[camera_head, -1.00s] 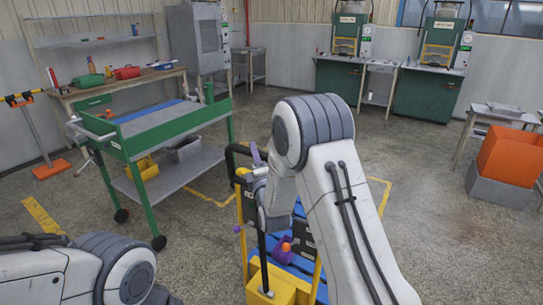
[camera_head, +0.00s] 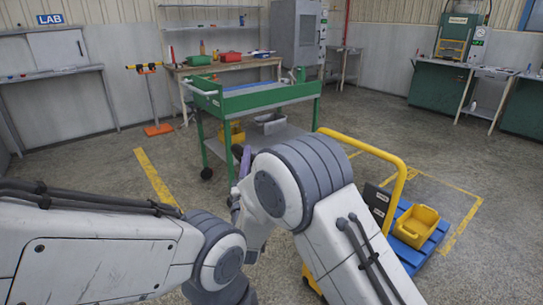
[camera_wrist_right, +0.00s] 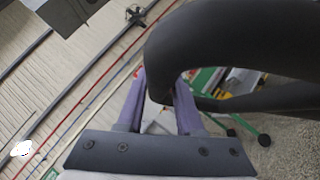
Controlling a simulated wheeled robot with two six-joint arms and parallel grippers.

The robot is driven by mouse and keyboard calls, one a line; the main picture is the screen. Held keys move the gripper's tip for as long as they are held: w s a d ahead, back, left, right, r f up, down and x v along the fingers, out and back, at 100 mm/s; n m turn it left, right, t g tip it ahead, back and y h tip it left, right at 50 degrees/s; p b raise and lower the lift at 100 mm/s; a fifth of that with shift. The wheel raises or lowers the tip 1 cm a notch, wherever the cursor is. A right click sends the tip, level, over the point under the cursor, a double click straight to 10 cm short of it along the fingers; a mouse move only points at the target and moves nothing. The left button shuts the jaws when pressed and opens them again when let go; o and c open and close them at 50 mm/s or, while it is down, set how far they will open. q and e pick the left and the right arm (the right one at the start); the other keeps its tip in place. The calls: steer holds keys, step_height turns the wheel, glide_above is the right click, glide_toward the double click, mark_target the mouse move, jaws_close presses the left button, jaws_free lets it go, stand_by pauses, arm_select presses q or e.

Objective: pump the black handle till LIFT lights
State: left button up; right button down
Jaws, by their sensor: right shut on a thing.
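The black handle (camera_wrist_right: 215,45) is a thick, curved loop that fills the upper right of the right wrist view. My right gripper (camera_wrist_right: 158,88) has purple fingers, one on each side of part of the loop, and is shut on it. In the head view only a bit of a purple finger of my right gripper (camera_head: 245,162) shows beside my white arm, which hides most of the handle and what it is fixed to. A yellow part (camera_head: 312,282) shows low behind that arm. My left arm enters at left, but its gripper is out of view. No LIFT light is visible.
A green cart (camera_head: 265,101) stands just beyond my right arm. A yellow rail (camera_head: 370,148) rises from a blue platform (camera_head: 425,250) carrying a yellow bin (camera_head: 416,228) at right. A workbench (camera_head: 225,72) stands behind. The floor at left is mostly clear.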

steer(key=shift+s+a+f, duration=0.35)
steer(key=shift+s+a, duration=0.15)
steer(key=shift+a, duration=0.15)
steer(key=shift+d, duration=0.2)
